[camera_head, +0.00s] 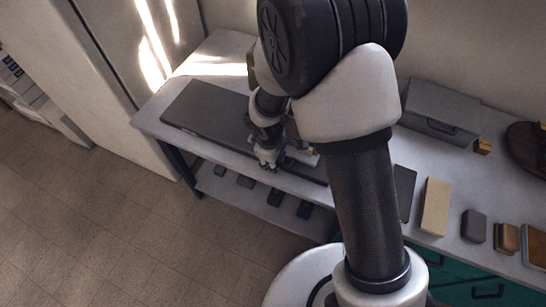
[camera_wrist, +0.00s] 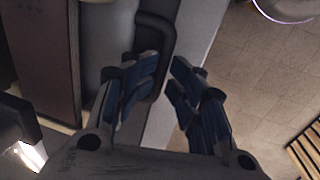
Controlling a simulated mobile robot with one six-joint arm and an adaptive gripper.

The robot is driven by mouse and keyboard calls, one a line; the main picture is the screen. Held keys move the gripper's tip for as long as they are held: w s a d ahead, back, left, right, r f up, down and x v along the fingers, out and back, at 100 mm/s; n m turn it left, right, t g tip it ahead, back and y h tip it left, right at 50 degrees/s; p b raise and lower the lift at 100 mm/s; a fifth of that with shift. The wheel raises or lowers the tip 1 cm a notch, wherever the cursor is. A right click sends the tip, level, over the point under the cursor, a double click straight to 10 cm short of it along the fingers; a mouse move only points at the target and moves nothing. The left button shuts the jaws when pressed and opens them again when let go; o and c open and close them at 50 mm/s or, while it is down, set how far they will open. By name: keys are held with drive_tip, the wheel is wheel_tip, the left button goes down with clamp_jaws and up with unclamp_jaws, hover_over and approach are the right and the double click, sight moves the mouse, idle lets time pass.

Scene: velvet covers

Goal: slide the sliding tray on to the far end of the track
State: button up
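A long dark slab, apparently the track (camera_head: 205,105), lies along the left part of the table. My gripper (camera_head: 268,160) is low over the table's front edge, beside the slab. My arm hides much of the slab's right part, and the sliding tray cannot be made out clearly there. In the wrist view a dark curved handle (camera_wrist: 168,35) stands out from a grey surface, perhaps the tray (camera_wrist: 105,30). My gripper's fingers (camera_wrist: 160,65) are apart. The handle reaches down near the left finger, which overlaps it. I cannot tell whether they touch.
The table (camera_head: 222,50) has a shelf below with several small dark blocks (camera_head: 245,182). A grey box with a handle (camera_head: 437,110) stands at the back right. A cream block (camera_head: 436,205) and a grey block (camera_head: 474,226) lie at the front right. Open floor (camera_head: 110,220) is at left.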

drive_tip(key=shift+r, duration=0.1)
drive_tip(key=shift+a+r, duration=0.1)
drive_tip(key=shift+r, duration=0.1)
wheel_tip(320, 180, up, 11)
drive_tip(key=s, duration=0.2)
drive_tip(key=shift+a+r, duration=0.15)
drive_tip(key=shift+a, duration=0.2)
